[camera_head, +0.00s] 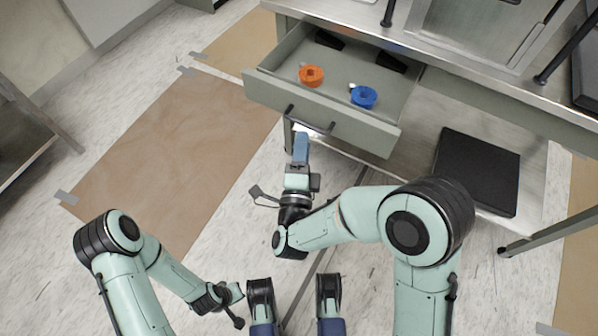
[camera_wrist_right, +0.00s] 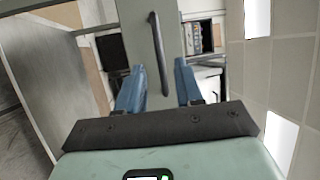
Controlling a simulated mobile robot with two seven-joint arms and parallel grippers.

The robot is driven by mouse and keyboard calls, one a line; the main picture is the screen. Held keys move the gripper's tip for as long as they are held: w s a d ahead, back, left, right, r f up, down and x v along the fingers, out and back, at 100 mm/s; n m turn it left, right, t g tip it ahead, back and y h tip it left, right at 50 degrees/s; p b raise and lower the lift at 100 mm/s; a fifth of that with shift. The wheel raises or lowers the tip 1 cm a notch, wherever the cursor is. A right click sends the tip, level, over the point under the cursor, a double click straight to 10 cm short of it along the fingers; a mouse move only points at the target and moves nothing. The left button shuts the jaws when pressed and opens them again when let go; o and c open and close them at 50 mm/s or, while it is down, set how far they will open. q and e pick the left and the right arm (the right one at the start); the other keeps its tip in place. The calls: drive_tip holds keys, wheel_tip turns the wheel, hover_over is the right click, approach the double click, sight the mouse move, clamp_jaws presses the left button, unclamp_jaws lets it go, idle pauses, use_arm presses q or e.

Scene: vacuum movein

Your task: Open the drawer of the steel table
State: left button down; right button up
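The grey-green drawer (camera_head: 320,113) of the steel table (camera_head: 470,68) is pulled out, showing its inside. Its dark bar handle (camera_head: 308,124) is on the front panel. My right gripper (camera_head: 301,140) is just in front of the handle. In the right wrist view the blue fingers (camera_wrist_right: 159,85) are apart, with the upright-looking handle (camera_wrist_right: 160,52) ahead, between them in the picture; I see no contact. My left gripper (camera_head: 236,291) is low in the head view, far from the drawer; its fingers cannot be made out.
An orange roll (camera_head: 312,75) and a blue roll (camera_head: 363,97) lie in the drawer. A black flat panel (camera_head: 477,170) lies on the lower shelf under the table. A brown floor sheet (camera_head: 175,150) is at left. The floor in front of the drawer is clear.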

use_arm(q)
drive_tip(key=shift+w+r, duration=0.1)
use_arm(e)
drive_tip(key=v, duration=0.9)
